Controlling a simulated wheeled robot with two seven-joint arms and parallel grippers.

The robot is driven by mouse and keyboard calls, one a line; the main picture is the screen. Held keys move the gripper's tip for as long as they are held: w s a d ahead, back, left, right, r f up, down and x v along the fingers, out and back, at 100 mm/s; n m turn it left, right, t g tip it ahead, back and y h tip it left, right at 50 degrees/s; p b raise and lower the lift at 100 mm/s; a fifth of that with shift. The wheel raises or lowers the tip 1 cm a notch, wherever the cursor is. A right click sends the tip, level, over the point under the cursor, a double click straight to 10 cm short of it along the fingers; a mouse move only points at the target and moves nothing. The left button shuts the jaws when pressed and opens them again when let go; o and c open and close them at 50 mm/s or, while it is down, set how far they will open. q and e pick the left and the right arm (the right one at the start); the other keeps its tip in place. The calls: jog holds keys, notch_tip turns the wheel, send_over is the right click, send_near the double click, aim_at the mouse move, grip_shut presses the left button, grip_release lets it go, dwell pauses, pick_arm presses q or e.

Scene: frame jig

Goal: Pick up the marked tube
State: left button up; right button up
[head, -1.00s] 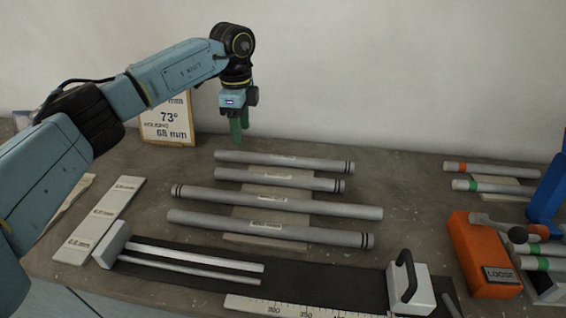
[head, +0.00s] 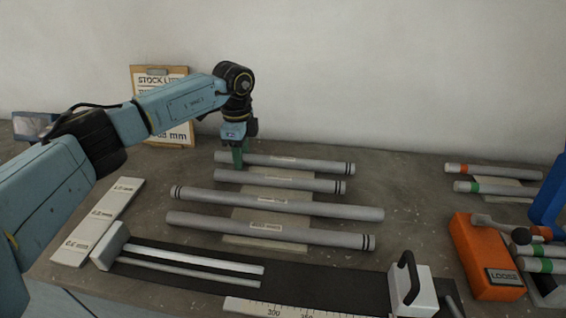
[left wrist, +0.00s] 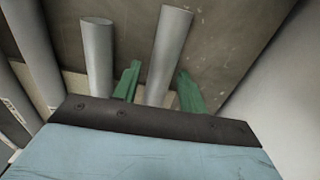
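Several grey tubes with double black rings near one end lie side by side on a pale rack (head: 243,213): the back tube (head: 310,164), the second tube (head: 300,181), the third tube (head: 300,206) and the front tube (head: 210,221). I cannot tell which is the marked one. My left gripper (head: 238,158) is low at the left part of the back tube. In the left wrist view its green fingers (left wrist: 158,87) are open on either side of a tube (left wrist: 169,48), with gaps visible. Another tube (left wrist: 97,48) lies beside it. My right gripper is out of view.
A black mat with a metal-railed jig (head: 190,259) and a white handled block (head: 408,290) lies in front. An orange block (head: 485,255) and colour-banded tubes (head: 490,171) are at the right. A clipboard (head: 150,85) stands behind; a white plate (head: 98,222) lies left.

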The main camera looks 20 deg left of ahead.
pick_arm(q)
grip_shut()
